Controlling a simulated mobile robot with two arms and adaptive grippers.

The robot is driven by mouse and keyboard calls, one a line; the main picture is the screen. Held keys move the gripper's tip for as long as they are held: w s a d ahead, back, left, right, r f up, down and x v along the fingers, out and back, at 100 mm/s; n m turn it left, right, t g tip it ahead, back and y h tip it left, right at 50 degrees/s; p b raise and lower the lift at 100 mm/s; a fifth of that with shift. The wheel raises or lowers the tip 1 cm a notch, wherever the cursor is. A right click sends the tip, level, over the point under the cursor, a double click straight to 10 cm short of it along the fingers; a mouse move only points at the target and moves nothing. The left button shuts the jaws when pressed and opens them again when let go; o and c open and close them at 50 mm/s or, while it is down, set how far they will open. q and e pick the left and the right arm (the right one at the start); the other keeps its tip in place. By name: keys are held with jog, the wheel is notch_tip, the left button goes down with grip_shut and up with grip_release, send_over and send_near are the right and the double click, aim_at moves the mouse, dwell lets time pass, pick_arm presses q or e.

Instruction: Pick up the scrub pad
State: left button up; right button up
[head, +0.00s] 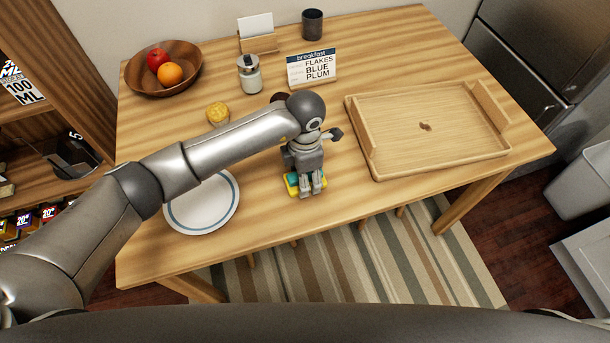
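The scrub pad (291,184), a small flat thing in yellow and teal, lies on the wooden table near its front edge, right of the plate. My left gripper (310,192) points down right over it and hides much of it. The fingers are at the pad or just above it; I cannot tell whether they touch it or are closed on it. My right gripper is not in view.
A white plate (203,204) with a blue ring lies partly under my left arm. A wooden tray (467,160) is at right. A fruit bowl (138,78), muffin (217,114), glass jar (250,76), breakfast sign (314,68) and dark cup (312,24) stand farther back.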

pick_arm(q)
jog(key=shift+w+r, duration=0.1)
jog(key=shift+r, duration=0.4)
notch_tip(320, 180, up, 2)
jog(key=shift+r, duration=0.2)
jog(key=s+r+b, duration=0.2)
jog(key=s+r, duration=0.7)
jog(key=s, duration=0.5)
jog(key=shift+d+r+b, duration=0.25)
jog(key=shift+r+b, duration=0.05)
jog(key=shift+b, duration=0.05)
jog(key=shift+s, duration=0.1)
jog(key=o, duration=0.4)
jog(key=shift+c, duration=0.2)
jog(key=c, duration=0.3)
jog(key=shift+a, duration=0.1)
jog(key=shift+c, duration=0.2)
